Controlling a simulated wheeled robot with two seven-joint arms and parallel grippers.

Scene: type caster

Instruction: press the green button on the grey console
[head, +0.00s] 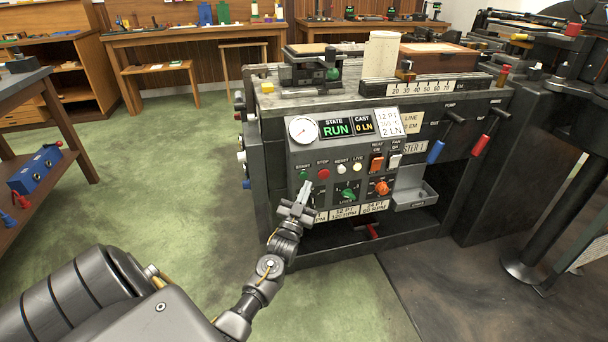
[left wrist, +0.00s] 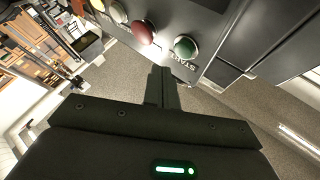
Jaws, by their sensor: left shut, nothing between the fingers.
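The grey console (head: 345,135) stands on the front of the type caster. Its green START button (head: 303,175) is at the left of the button row; it also shows in the left wrist view (left wrist: 185,47) as a green dome. The red STOP button (head: 324,174) sits beside it, also in the left wrist view (left wrist: 144,31). My left gripper (head: 304,190) is shut and empty, just below the START button in the head view. In the left wrist view its closed fingertips (left wrist: 162,72) lie below and left of the green dome, apart from it in the picture. My right gripper is out of view.
The console display (head: 336,128) reads RUN. A small tray (head: 415,197) juts out at the right. Green floor (head: 200,190) is clear at the left.

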